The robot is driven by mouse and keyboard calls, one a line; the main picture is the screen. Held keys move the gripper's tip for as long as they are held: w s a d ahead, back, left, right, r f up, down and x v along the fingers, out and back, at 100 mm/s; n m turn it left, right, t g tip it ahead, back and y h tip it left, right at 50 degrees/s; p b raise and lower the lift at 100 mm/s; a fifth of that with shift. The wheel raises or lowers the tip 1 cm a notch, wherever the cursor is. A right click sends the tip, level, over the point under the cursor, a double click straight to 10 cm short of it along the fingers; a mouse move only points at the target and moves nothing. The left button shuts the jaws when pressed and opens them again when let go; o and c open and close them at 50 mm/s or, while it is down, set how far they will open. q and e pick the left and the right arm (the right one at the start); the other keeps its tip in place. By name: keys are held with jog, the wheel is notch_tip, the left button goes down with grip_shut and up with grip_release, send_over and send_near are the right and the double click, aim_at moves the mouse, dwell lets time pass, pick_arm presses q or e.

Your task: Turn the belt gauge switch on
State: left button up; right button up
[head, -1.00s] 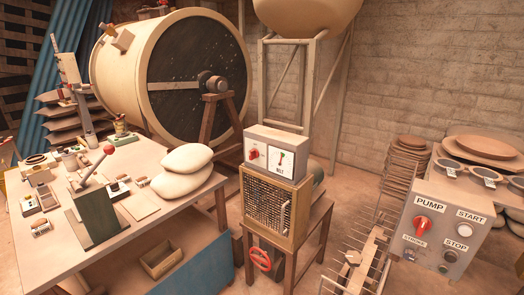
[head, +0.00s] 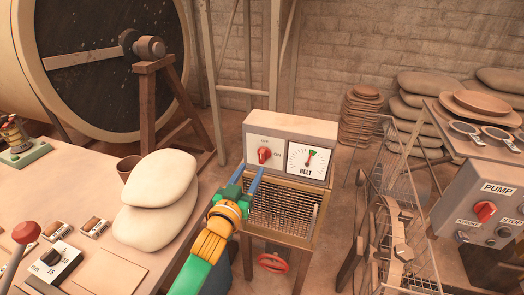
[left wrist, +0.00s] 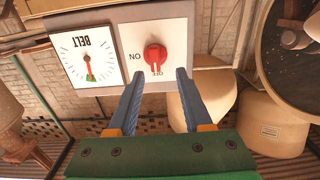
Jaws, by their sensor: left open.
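The belt gauge box (head: 290,140) is grey with a white-faced front and stands on a wire-fronted cabinet. Its red knob switch (head: 264,155) sits left of the dial marked BELT (head: 310,161). In the left wrist view, turned upside down, the red knob (left wrist: 155,55) has its white mark toward the OFF label; ON is at its side. My left gripper (head: 248,175) is open, its blue fingers reaching up toward the box from just below the knob. In the left wrist view the fingertips (left wrist: 159,75) are spread either side of the knob's line, apparently short of it. My right gripper is out of view.
A table (head: 60,150) with pale sacks (head: 160,205) lies to the left of my left arm. A wire rack (head: 395,205) and the PUMP control box (head: 485,210) stand to the right. A red handwheel (head: 272,262) is below the cabinet.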

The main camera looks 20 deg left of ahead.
aim_at(261, 158)
pick_arm(q)
jog(key=w, duration=0.2)
jog(key=w+d, duration=0.1)
jog(key=w, duration=0.2)
jog(key=shift+w+d+r, duration=0.1)
jog(key=shift+w+d, duration=0.05)
jog(key=shift+d, duration=0.05)
jog(key=shift+w+a, duration=0.25)
jog(key=shift+w, duration=0.3)
jog(key=shift+s+d, duration=0.1)
jog(key=shift+c, duration=0.6)
grip_shut()
